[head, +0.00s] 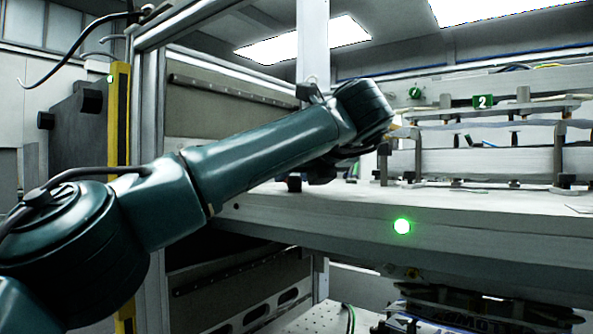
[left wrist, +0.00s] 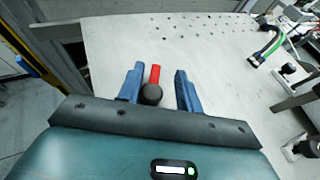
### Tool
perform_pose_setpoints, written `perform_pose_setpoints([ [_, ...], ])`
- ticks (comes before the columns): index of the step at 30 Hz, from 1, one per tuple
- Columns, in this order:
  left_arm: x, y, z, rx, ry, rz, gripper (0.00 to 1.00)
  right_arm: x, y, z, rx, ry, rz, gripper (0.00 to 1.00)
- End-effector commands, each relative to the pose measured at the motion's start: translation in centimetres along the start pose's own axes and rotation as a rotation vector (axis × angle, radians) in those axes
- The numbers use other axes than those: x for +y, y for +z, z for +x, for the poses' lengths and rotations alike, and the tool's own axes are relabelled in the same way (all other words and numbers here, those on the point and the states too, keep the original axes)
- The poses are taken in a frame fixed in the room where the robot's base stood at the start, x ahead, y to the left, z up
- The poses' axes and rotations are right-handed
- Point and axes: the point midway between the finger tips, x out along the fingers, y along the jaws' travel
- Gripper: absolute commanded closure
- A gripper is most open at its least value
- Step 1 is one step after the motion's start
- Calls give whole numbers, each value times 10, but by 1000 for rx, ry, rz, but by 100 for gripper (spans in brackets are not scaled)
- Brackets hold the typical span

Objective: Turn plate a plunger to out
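A plunger with a round black knob (left wrist: 151,95) and a red bar (left wrist: 155,74) shows in the left wrist view, on the pale plate (left wrist: 205,45). My left gripper (left wrist: 159,69) is open, with one blue finger on each side of the plunger. Gaps show between the plunger and both fingers, wider on the right. In the head view my left arm reaches over the grey table (head: 330,212), and its wrist hides the fingers. I cannot tell the plunger there. My right gripper is in neither view.
A metal fixture (head: 465,163) with a green "2" tag (head: 484,101) stands on the table at the right. A green lamp (head: 402,226) glows on the table's front edge. Posts and a dark green cable (left wrist: 267,45) lie right of my gripper in the left wrist view.

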Motion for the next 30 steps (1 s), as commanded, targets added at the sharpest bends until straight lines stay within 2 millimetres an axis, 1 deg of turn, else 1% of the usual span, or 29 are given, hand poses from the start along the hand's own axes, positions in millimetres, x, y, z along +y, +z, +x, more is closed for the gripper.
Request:
perform_pose_setpoints([
  [5, -2, 0, -2, 0, -6, 1, 67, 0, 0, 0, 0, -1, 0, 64],
  [8, -2, 0, -11, -3, -8, 1, 67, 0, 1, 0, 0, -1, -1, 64],
  [11, -2, 0, -29, -7, -9, 2, 67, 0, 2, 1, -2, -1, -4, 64],
  [18, -1, 1, -84, -6, -6, 1, 67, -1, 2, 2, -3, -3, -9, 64],
  [21, 0, 1, -103, -4, -4, 0, 67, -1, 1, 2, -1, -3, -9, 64],
  [25, 0, 1, -121, -3, -3, 0, 67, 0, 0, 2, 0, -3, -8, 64],
  [27, 0, 0, -128, -2, -3, 0, 67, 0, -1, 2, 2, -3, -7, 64],
  [30, 1, 0, -132, 0, -2, 0, 67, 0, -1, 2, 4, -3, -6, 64],
])
